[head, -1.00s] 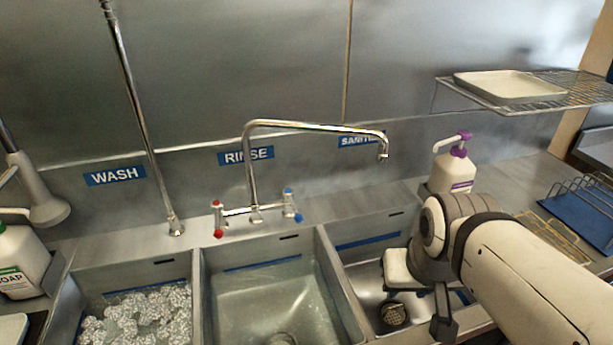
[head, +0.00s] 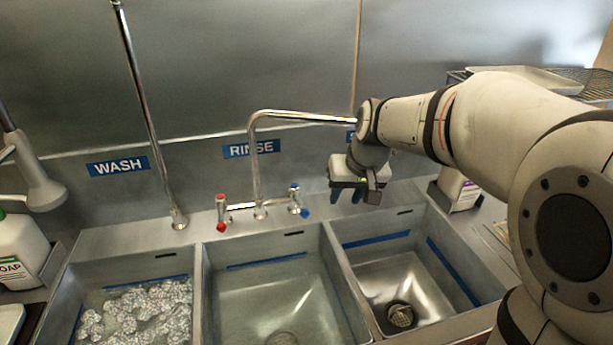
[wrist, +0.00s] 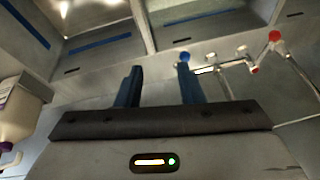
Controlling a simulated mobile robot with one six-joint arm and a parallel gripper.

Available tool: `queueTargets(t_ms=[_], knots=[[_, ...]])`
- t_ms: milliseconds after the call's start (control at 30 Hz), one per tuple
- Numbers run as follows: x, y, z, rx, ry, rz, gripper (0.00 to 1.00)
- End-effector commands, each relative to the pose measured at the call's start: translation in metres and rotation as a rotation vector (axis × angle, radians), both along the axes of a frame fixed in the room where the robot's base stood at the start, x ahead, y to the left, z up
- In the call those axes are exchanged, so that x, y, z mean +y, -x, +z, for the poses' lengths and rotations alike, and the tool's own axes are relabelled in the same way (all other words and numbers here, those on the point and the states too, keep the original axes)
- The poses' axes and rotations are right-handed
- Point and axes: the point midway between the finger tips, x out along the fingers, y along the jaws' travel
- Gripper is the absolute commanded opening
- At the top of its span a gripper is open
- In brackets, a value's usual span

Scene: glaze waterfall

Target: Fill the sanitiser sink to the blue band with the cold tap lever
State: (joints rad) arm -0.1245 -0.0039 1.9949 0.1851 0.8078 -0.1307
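The sanitiser sink (head: 387,277) is the right-hand basin. It looks empty, with a bare floor and a drain strainer (head: 401,315) in view. Its blue band (head: 452,270) runs along the walls and also shows in the wrist view (wrist: 97,43). The cold tap lever (head: 304,213) has a blue end and sits right of the red hot lever (head: 221,226). The spout (head: 300,117) reaches right, its tip hidden behind my arm. My gripper (head: 346,195) is open and empty, right of the cold lever. In the wrist view the blue lever end (wrist: 184,57) appears by the right fingertip.
The rinse sink (head: 212,290) in the middle holds clear water. The wash sink (head: 72,290) at left holds foamy water. A pump bottle (head: 455,190) stands behind the sanitiser sink, partly hidden by my arm. A wire shelf (head: 580,75) is at upper right.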

Motion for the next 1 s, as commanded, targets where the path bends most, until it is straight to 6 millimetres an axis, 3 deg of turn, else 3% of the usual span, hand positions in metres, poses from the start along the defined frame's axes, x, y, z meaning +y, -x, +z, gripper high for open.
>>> queueTargets(t_ms=[33,100,300,567,1000], knots=[[0.013,-0.024,-0.017,0.004,-0.011,0.018,0.34],[0.030,-0.052,-0.029,-0.003,-0.029,0.035,0.34],[0.065,-0.107,-0.060,-0.015,-0.064,0.072,0.34],[0.081,-0.129,-0.079,-0.020,-0.078,0.084,0.34],[0.097,-0.148,-0.135,-0.020,-0.077,0.083,0.34]])
